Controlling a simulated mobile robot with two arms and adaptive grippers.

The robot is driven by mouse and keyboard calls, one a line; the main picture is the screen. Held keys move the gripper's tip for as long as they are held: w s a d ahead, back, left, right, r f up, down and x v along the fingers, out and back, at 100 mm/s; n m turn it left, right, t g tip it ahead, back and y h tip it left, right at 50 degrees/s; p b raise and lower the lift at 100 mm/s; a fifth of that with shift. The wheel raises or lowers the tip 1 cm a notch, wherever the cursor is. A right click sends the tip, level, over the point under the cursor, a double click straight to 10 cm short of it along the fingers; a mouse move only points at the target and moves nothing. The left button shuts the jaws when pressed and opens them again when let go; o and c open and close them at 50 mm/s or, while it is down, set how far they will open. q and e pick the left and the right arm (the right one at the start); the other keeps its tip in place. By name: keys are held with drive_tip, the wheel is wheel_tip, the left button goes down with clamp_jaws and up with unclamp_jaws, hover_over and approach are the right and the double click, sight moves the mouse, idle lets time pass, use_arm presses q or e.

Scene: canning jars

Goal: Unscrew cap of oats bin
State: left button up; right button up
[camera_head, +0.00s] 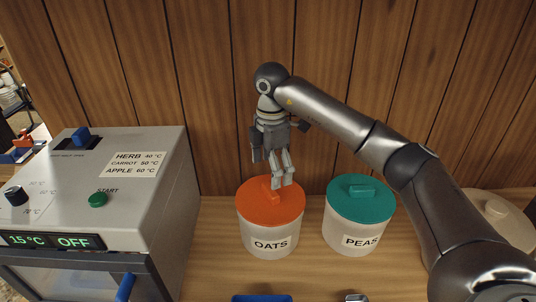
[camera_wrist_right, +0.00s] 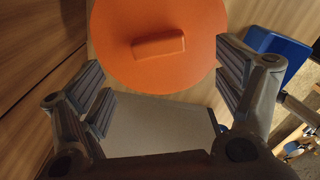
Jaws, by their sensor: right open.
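The oats bin (camera_head: 268,243) is a white round container labelled OATS, standing on the wooden counter in the head view. Its orange cap (camera_head: 285,212) is on top, with a raised orange bar handle. In the right wrist view the cap (camera_wrist_right: 160,70) and its bar handle (camera_wrist_right: 158,46) lie ahead of the fingers. My right gripper (camera_head: 281,184) points down just above the cap, near the handle. In the wrist view its two fingers are spread wide with nothing between them. I cannot tell whether the fingertips touch the cap. My left gripper does not show.
A peas bin (camera_head: 352,238) with a green cap (camera_head: 360,198) stands right of the oats bin. A grey machine (camera_head: 150,225) with a display and buttons stands on the left. A wooden panel wall (camera_head: 215,100) is close behind. A blue object (camera_head: 262,298) shows at the front edge.

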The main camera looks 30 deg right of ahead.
sight(271, 190)
wheel_tip(271, 190, down, 8)
drive_tip(key=shift+w+r+p, duration=0.1)
drive_tip(key=shift+r+p, duration=0.05)
drive_tip(key=shift+p, duration=0.55)
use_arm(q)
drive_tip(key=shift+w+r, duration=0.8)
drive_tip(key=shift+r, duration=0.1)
use_arm(e)
drive_tip(key=c, duration=1)
drive_tip(key=o, duration=0.4)
drive_tip(key=shift+c, duration=0.2)
drive_tip(key=c, duration=0.6)
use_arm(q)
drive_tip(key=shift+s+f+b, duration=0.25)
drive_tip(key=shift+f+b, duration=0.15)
use_arm(e)
drive_tip(key=n, duration=0.4)
drive_tip(key=shift+n, duration=0.3)
